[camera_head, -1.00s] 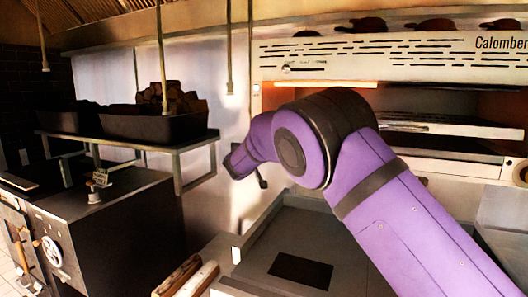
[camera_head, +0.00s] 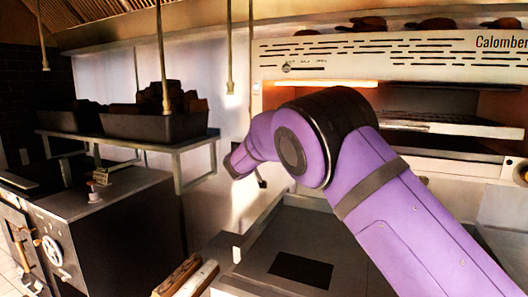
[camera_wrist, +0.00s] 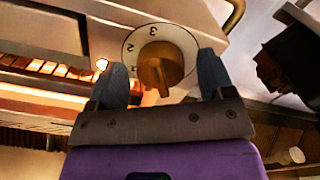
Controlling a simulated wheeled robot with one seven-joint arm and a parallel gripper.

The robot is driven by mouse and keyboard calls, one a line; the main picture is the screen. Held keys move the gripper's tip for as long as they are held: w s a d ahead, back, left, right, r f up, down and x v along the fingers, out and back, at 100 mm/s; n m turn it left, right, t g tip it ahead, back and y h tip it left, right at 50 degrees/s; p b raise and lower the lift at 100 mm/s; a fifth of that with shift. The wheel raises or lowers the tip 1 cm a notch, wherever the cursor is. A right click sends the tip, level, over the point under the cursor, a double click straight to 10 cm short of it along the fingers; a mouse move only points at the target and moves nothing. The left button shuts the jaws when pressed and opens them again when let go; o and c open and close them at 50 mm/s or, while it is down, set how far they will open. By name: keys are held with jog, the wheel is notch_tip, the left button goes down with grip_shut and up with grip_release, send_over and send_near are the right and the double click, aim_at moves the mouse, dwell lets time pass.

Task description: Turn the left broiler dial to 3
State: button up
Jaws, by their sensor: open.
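The dial (camera_wrist: 160,67) shows in the wrist view as a brass knob on a round white plate (camera_wrist: 187,42) marked with numbers. A 3 and a 2 are readable along the plate's upper left edge. The knob's exact setting is hard to read. My gripper (camera_wrist: 163,63) is open, with one finger on each side of the knob. A gap shows on both sides, and I cannot tell whether either finger touches. In the head view the broiler (camera_head: 400,48) is at the right. My purple arm covers part of its front, and the dial is not visible there.
Glowing broiler bars (camera_wrist: 45,68) are left of the dial in the wrist view. A shelf (camera_head: 180,143) with dark bins stands left of my arm in the head view. Below it is a dark stove unit (camera_head: 115,225). A grey counter (camera_head: 335,250) lies beneath my arm.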

jog(key=v, duration=1)
jog(key=shift+s, duration=0.35)
jog(key=shift+a, duration=0.15)
jog(key=s+d+r+m+g, duration=0.1)
jog(key=s+d+r+g, duration=0.2)
jog(key=d, duration=0.8)
jog(key=s+d+r+m+g+h, duration=0.1)
jog(key=s+d+r+g, duration=0.15)
jog(key=s+d, duration=0.55)
jog(key=s+d+r+m+g, duration=0.15)
jog(key=d+g, duration=0.25)
jog(key=d, duration=0.9)
jog(key=s+d+g+y, duration=0.1)
jog(key=s+d, duration=0.3)
jog(key=s, duration=0.4)
jog(key=s+d+g+y, duration=0.2)
jog(key=s+d, duration=0.2)
jog(key=s, duration=0.4)
jog(key=s+f+n+y, duration=0.1)
jog(key=s+f+y, duration=0.1)
jog(key=s, duration=0.7)
jog(key=s+f+y, duration=0.2)
jog(key=s, duration=0.8)
jog(key=shift+a+n+t, duration=0.25)
jog(key=shift+n+t, duration=0.1)
jog(key=shift+t, duration=0.1)
